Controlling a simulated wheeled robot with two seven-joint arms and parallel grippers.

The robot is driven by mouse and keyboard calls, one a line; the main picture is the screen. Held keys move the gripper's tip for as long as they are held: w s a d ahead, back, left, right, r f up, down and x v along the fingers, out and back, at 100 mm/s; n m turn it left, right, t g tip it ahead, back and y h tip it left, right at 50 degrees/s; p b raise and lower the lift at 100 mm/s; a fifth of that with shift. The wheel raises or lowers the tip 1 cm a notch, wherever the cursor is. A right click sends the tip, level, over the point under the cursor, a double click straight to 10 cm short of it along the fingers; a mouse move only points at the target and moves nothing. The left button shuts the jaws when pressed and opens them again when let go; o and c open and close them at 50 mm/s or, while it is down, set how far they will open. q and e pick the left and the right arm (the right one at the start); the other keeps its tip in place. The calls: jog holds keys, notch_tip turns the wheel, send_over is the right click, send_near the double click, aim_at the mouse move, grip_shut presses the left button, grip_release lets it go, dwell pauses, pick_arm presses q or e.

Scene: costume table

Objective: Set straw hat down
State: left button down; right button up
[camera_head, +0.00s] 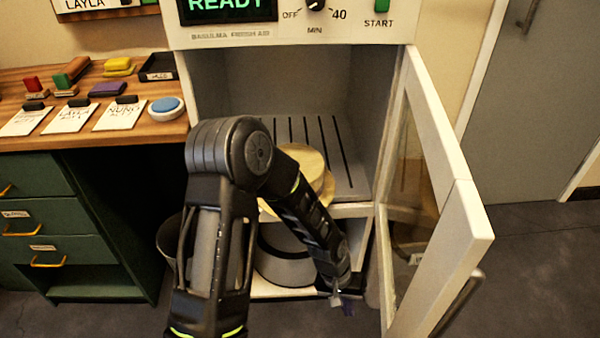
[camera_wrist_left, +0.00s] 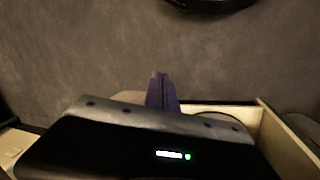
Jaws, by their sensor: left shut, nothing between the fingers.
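The straw hat (camera_head: 301,159) is pale tan and shows in the head view at the front of the open cabinet's upper compartment, near its slatted floor. My left arm crosses in front and hides part of it. My left gripper (camera_head: 341,303) is low at the front of the cabinet, below and to the right of the hat and apart from it. In the left wrist view its fingers (camera_wrist_left: 162,80) are shut together with nothing between them. My right gripper is not in view.
A grey round item (camera_head: 283,270) sits in the lower compartment. The glazed cabinet door (camera_head: 462,255) stands open at the right, close to my left gripper. A wooden counter (camera_head: 150,132) with cards, small blocks and a blue-topped round item (camera_head: 167,107) is at the left.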

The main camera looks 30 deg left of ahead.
pick_arm(q)
jog(key=w+a+r+n+y+p, duration=0.1)
jog(key=a+r+p, duration=0.2)
jog(key=a+r, duration=0.3)
jog(key=w+a+r+n+y+p, duration=0.1)
jog(key=a+r, duration=0.4)
jog(key=r, duration=1.1)
jog(key=w+a+r+n+y+p, duration=0.1)
jog(key=a+r, duration=0.5)
jog(key=r, duration=0.6)
jog(key=w+n+p, duration=0.1)
jog(key=w+p, duration=0.1)
jog(key=p, duration=0.1)
jog(key=shift+w+a+g+p, duration=0.2)
jog(key=shift+a+g+p, duration=0.15)
jog(key=shift+g+p, duration=0.05)
jog(key=shift+f, duration=0.15)
jog(key=f, duration=0.3)
jog(key=w+a+f, duration=0.1)
jog(key=f, duration=0.2)
jog(key=w+f, duration=0.1)
jog(key=f, duration=0.3)
jog(key=shift+a+b, duration=0.3)
jog(key=shift+b, duration=0.1)
jog(key=shift+w+a, duration=0.4)
jog(key=shift+w, duration=0.2)
